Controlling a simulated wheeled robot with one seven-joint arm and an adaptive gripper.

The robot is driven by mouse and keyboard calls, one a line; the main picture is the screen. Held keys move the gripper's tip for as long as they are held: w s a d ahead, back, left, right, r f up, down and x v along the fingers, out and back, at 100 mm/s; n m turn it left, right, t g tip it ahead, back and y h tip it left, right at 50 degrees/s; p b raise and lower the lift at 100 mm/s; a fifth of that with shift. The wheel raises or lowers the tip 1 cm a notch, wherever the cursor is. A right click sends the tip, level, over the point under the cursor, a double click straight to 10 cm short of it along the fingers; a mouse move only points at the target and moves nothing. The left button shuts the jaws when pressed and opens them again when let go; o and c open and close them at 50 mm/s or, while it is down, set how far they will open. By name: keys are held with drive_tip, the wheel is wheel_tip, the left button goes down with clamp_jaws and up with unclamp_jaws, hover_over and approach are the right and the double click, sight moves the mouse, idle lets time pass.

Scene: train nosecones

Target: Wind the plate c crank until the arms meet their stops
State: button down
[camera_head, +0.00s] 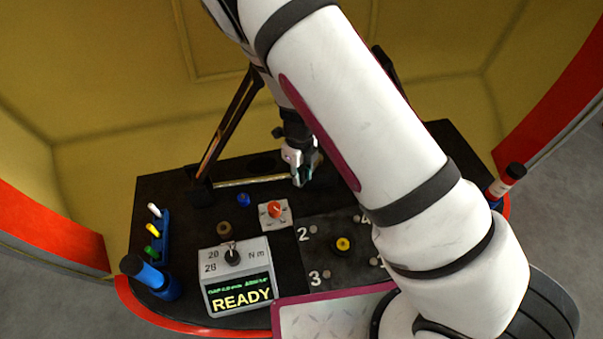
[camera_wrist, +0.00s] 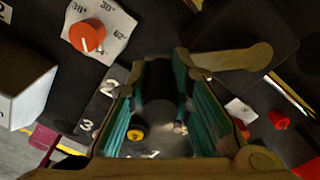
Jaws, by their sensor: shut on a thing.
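My gripper (camera_head: 301,175) is low over the back of the dark console, left of my arm's white links. In the wrist view its teal-padded fingers (camera_wrist: 166,72) are shut on a dark, rounded handle (camera_wrist: 160,88), which I take as the crank's grip. A tan lever (camera_wrist: 232,60) with a rounded end runs right from beside the fingertips; it looks like the crank arm. In the head view the crank is mostly hidden by the gripper. A dark arm (camera_head: 230,127) slants up at the left. Another (camera_head: 385,66) shows partly behind my arm. I cannot read a plate c label.
A grey box (camera_head: 238,273) reading READY stands at the front. An orange knob (camera_head: 275,209) sits on a white dial plate, near a blue knob (camera_head: 243,200). A numbered black plate (camera_head: 326,262) lies right of the box. Coloured pegs (camera_head: 153,230) and a blue-black cylinder (camera_head: 152,277) stand left.

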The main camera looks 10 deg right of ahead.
drive_tip(key=shift+w+a+r, duration=0.15)
drive_tip(key=shift+w+a, duration=0.35)
drive_tip(key=shift+a, duration=0.2)
drive_tip(key=c, duration=1.4)
unclamp_jaws()
drive_tip(key=shift+c, duration=0.2)
drive_tip(key=shift+d, duration=0.1)
drive_tip(key=shift+s+d, duration=0.1)
wheel_tip(320, 180, up, 12)
drive_tip(key=shift+s, duration=0.1)
